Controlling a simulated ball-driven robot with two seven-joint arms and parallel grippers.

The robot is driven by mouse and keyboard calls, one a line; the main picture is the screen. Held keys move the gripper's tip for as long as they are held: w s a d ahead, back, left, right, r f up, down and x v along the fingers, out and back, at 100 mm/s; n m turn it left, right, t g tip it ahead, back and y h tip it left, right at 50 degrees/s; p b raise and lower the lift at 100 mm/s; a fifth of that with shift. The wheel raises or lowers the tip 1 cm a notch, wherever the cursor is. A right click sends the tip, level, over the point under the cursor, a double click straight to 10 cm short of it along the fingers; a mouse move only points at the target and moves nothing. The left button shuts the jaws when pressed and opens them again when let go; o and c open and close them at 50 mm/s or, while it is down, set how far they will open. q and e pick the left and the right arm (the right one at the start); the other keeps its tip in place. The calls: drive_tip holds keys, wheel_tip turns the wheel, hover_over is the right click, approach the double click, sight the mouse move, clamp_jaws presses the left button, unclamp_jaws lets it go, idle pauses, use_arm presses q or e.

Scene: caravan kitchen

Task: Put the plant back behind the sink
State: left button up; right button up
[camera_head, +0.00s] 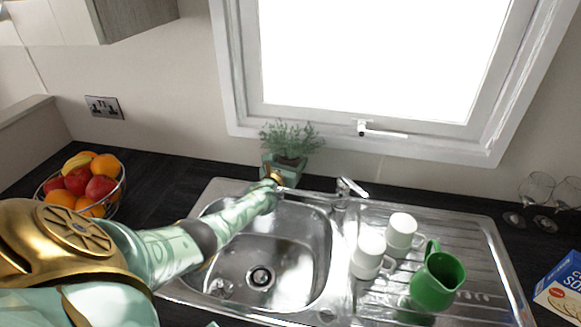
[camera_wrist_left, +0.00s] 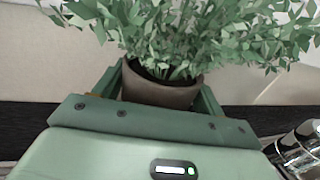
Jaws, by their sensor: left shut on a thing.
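The plant (camera_head: 288,146) is a leafy green herb in a pot, upright behind the sink's back edge, below the window. My left gripper (camera_head: 274,177) reaches across the sink basin (camera_head: 268,250) and is shut on the pot. In the left wrist view the brown pot (camera_wrist_left: 162,88) sits between the two green fingers, with the leaves above it. The pot's base is hidden by the gripper, so I cannot tell whether it touches the worktop. My right gripper is not in view.
The tap (camera_head: 347,188) stands right of the plant. Two white mugs (camera_head: 370,254) and a green jug (camera_head: 438,281) stand on the drainer. A fruit basket (camera_head: 84,186) is at the left. Glasses (camera_head: 537,190) and a box (camera_head: 563,288) are at the right. Dark worktop (camera_head: 160,180) left of the sink is clear.

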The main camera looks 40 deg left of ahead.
use_arm(q)
drive_tip(key=shift+w+f, duration=0.15)
drive_tip(key=shift+f, duration=0.45)
drive_tip(key=shift+a, duration=0.1)
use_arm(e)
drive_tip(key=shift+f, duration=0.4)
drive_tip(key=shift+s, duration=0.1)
use_arm(q)
drive_tip(key=shift+f+b, duration=0.45)
drive_tip(key=shift+b, duration=0.1)
drive_tip(key=o, duration=1.1)
drive_tip(key=shift+f, duration=0.15)
drive_tip(key=o, duration=0.4)
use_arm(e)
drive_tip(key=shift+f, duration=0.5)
